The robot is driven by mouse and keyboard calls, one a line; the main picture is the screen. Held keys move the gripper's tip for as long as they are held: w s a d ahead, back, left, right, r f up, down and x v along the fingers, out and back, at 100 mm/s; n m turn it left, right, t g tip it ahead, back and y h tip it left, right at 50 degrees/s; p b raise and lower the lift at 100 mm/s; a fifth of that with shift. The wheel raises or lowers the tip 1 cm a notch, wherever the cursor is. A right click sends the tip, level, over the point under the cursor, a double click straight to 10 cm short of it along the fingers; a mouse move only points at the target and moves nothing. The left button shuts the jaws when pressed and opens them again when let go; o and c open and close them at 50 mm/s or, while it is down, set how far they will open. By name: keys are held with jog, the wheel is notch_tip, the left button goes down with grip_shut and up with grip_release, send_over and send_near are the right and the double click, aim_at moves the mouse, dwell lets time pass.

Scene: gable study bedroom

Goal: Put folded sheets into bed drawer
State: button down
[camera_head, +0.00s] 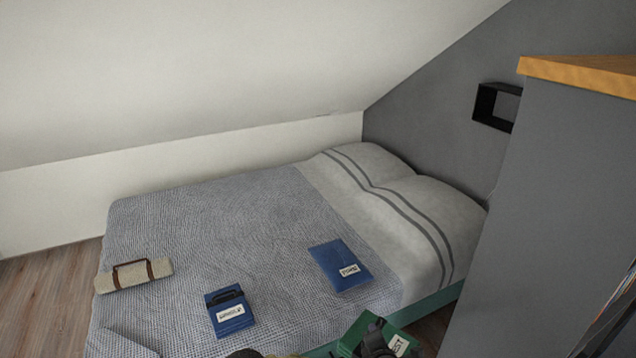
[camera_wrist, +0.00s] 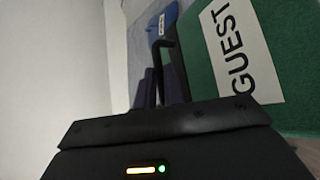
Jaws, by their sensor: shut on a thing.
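A green folded sheet bundle (camera_head: 402,329) with a white label is at the bottom edge of the head view. In the wrist view the green bundle (camera_wrist: 212,78) is close at the right, and its label reads "GUEST". My gripper (camera_head: 374,340) is shut on the green bundle; its exact grip point is hard to see. A blue bundle (camera_head: 228,299) with a dark handle and a flat blue bundle (camera_head: 341,262), both labelled, lie on the bed (camera_head: 215,215). A blue thing with a white label (camera_wrist: 160,14) shows in the wrist view. No drawer is visible.
A beige roll with brown straps (camera_head: 133,275) lies at the bed's left edge. Pillows (camera_head: 400,205) are at the right end. A tall grey cabinet (camera_head: 545,210) blocks the right side, and the ceiling slopes low over the bed. Wooden floor (camera_head: 42,286) shows at the left.

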notch_tip(320, 180, up, 18)
jog(key=s+p, duration=0.1)
jog(key=p, duration=1.4)
jog(key=shift+s+f, duration=0.25)
jog(key=shift+s, duration=0.1)
jog(key=s+f, duration=0.4)
jog(key=f, duration=0.1)
jog(key=shift+s+f, duration=0.2)
jog(key=shift+f, duration=0.05)
